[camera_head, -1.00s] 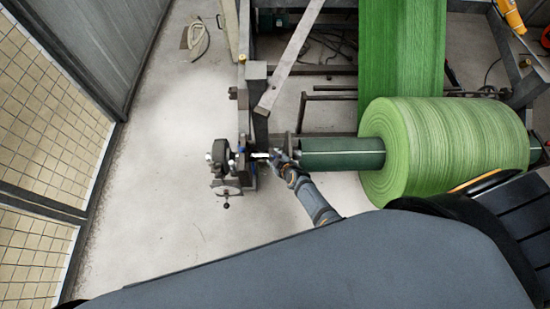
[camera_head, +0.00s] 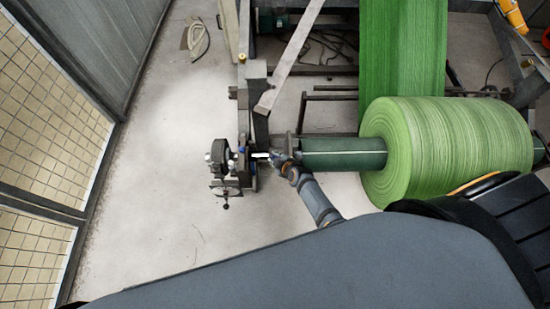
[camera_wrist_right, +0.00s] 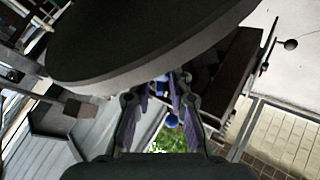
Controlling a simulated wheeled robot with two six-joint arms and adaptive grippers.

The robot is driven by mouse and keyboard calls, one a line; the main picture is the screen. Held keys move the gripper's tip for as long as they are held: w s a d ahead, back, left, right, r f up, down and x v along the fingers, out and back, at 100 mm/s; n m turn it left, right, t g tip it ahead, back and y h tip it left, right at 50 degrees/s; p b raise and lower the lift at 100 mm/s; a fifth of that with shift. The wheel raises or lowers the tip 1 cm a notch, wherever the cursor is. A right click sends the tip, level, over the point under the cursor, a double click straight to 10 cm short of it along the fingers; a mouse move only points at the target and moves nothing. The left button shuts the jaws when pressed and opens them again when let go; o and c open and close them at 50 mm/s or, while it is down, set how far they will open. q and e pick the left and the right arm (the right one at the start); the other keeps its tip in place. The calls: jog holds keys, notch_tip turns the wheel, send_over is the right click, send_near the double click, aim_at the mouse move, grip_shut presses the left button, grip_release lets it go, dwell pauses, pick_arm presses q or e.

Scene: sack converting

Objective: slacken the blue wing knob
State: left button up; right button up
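My right gripper (camera_head: 268,157) is at the inner side of the metal bearing stand, at the left end of the dark green roll shaft (camera_head: 345,153). In the right wrist view its two fingers (camera_wrist_right: 160,92) stand apart. A small blue piece (camera_wrist_right: 161,86), which looks like part of the blue wing knob, shows between the fingertips. A blue rounded piece (camera_wrist_right: 172,121) shows lower, between the fingers. Contact with the fingers cannot be made out. A large dark disc (camera_wrist_right: 150,45) hides what lies above. In the head view the knob cannot be made out. My left gripper is out of view.
The stand carries a dark handwheel (camera_head: 221,154) and a small crank (camera_head: 225,195) on its left. A large green roll (camera_head: 445,150) sits on the shaft to the right.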

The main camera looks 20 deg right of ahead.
jog(key=o, duration=0.4)
jog(key=v, duration=1.2)
jog(key=shift+d, duration=0.1)
jog(key=s+d+f+m+g+h, duration=0.1)
jog(key=s+d+f+m+g, duration=0.15)
jog(key=s+f, duration=0.6)
jog(key=s+d+f+m+g, duration=0.25)
jog(key=s+f, duration=0.25)
jog(key=f, duration=0.6)
jog(key=s+d+f+m+g+h, duration=0.1)
jog(key=s+d+f+m, duration=0.2)
jog(key=s, duration=0.6)
jog(key=s+d+f+m+g, duration=0.2)
jog(key=s+f, duration=0.3)
jog(key=s, duration=0.4)
jog(key=shift+d+f+m+g+h, duration=0.3)
jog(key=shift+d+f+m+h, duration=0.1)
jog(key=shift+d, duration=0.3)
